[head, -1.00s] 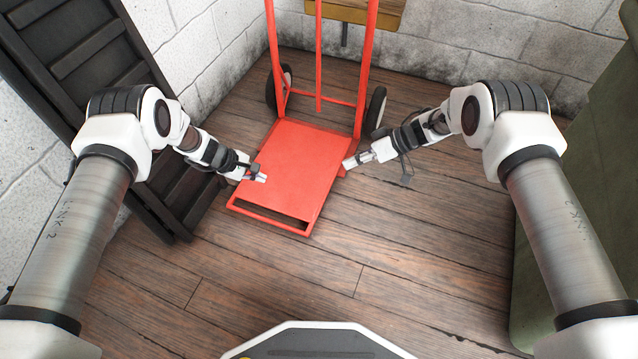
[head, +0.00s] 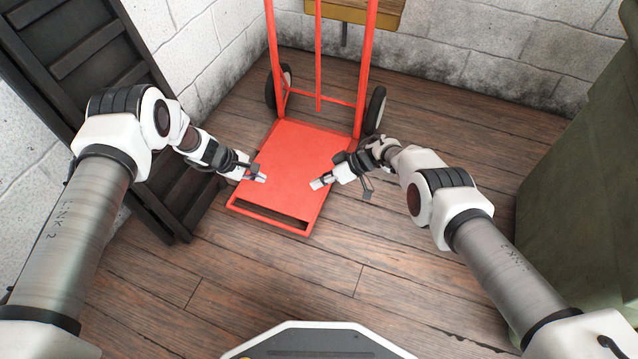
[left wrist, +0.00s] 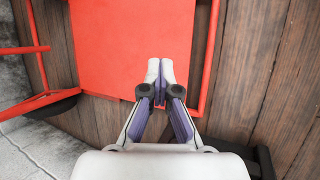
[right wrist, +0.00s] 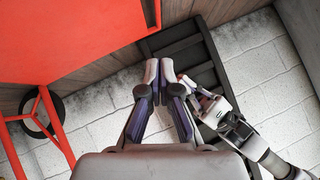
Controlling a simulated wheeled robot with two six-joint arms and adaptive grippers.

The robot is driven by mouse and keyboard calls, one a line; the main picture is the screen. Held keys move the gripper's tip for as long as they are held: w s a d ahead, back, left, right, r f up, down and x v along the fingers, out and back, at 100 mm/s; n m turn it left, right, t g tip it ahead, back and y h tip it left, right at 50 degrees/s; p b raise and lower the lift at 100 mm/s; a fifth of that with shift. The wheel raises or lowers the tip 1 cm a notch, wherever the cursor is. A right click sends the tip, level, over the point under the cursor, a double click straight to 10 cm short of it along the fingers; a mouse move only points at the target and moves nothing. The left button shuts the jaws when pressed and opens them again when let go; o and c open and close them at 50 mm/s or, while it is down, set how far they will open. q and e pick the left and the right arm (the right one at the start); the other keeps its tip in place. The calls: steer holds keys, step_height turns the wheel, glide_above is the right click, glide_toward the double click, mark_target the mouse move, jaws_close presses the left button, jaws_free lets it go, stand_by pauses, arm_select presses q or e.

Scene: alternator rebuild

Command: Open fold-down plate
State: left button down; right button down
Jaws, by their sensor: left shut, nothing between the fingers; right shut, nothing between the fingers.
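The red fold-down plate (head: 290,165) is the flat foot of a red hand truck (head: 363,70). It lies folded out, low over the wooden floor, with a slot along its front edge. My left gripper (head: 262,178) is shut and empty over the plate's left side. In the left wrist view its closed tips (left wrist: 160,68) show against the red plate. My right gripper (head: 318,184) is shut and empty over the plate's right side. In the right wrist view its tips (right wrist: 157,68) show beside the plate (right wrist: 70,40). Whether either gripper touches the plate I cannot tell.
Two black wheels (head: 375,108) flank the hand truck's base. A dark slatted panel (head: 80,60) leans at the left wall. A green container (head: 585,170) stands at the right. White block walls close the back. The wooden floor (head: 330,270) in front is clear.

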steer(key=shift+s+f, duration=0.15)
steer(key=shift+f, duration=0.15)
steer(key=shift+s+a+f+t, duration=0.15)
steer(key=shift+s+f, duration=0.1)
steer(key=shift+f, duration=0.35)
steer(key=shift+s+a+f+t, duration=0.15)
steer(key=shift+s+f, duration=0.1)
steer(key=shift+f, duration=0.3)
arm_select(q)
steer(key=c, duration=1.8)
jaws_free()
steer(key=o, duration=0.4)
